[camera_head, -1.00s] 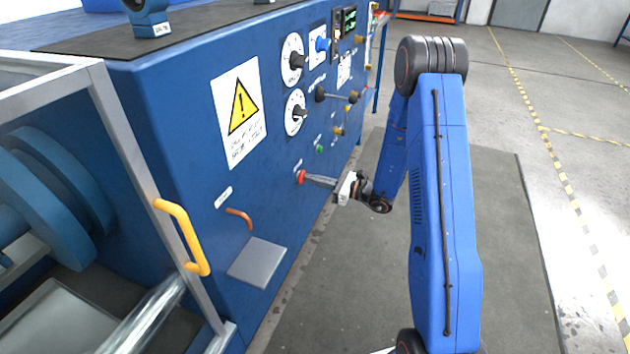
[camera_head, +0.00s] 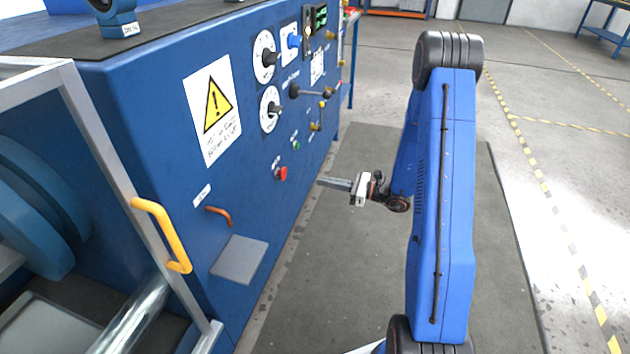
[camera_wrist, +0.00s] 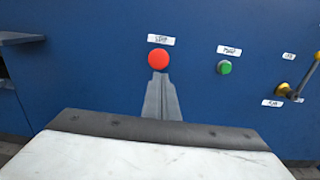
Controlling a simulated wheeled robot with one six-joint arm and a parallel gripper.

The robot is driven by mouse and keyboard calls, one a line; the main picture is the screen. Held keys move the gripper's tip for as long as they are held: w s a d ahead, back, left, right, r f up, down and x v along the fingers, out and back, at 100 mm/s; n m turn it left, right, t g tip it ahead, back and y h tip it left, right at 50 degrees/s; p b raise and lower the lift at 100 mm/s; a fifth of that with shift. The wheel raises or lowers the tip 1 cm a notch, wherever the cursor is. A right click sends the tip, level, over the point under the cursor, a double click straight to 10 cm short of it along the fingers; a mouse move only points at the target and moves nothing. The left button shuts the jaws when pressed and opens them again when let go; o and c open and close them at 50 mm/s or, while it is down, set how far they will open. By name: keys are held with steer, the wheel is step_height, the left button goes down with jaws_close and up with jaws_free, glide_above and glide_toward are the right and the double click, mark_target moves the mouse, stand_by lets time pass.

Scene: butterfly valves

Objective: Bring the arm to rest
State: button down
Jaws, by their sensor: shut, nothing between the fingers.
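My gripper (camera_head: 322,182) is shut and empty, held out in the air in front of the blue machine (camera_head: 150,110). In the head view its tips point left at the panel, with a gap between them and the red button (camera_head: 281,173). In the wrist view the closed fingers (camera_wrist: 160,80) point up toward the red button (camera_wrist: 158,59), and a green button (camera_wrist: 224,67) is to its right. My arm is folded at the elbow on the right of the head view.
The panel carries dials (camera_head: 265,57), a dark lever (camera_head: 310,91) and an orange hook-like handle (camera_head: 219,214). A grey plate (camera_head: 240,258) juts out low. A yellow handle (camera_head: 163,235) sits on the frame at left. The floor mat (camera_head: 330,290) is clear.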

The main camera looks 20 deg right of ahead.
steer(key=shift+s+d, duration=0.3)
steer(key=shift+d, duration=0.1)
steer(key=s+a+r+n+g+h, duration=0.2)
steer(key=s+a+r+n+g, duration=0.4)
steer(key=s, duration=0.4)
steer(key=s+a+r+n+g+h, duration=0.1)
steer(key=s+a+r+n+g, duration=0.4)
steer(key=s+a+r+n, duration=0.4)
steer(key=s+d+r+n+t+h, duration=0.2)
steer(key=s+d+n+h, duration=0.3)
steer(key=s, duration=0.4)
steer(key=s+d+r+n+t+h, duration=0.3)
steer(key=s+d+r+n+h, duration=0.2)
steer(key=s, duration=0.5)
steer(key=shift+s+d+r+h, duration=0.15)
steer(key=shift+d+h, duration=0.65)
steer(key=shift+d, duration=0.1)
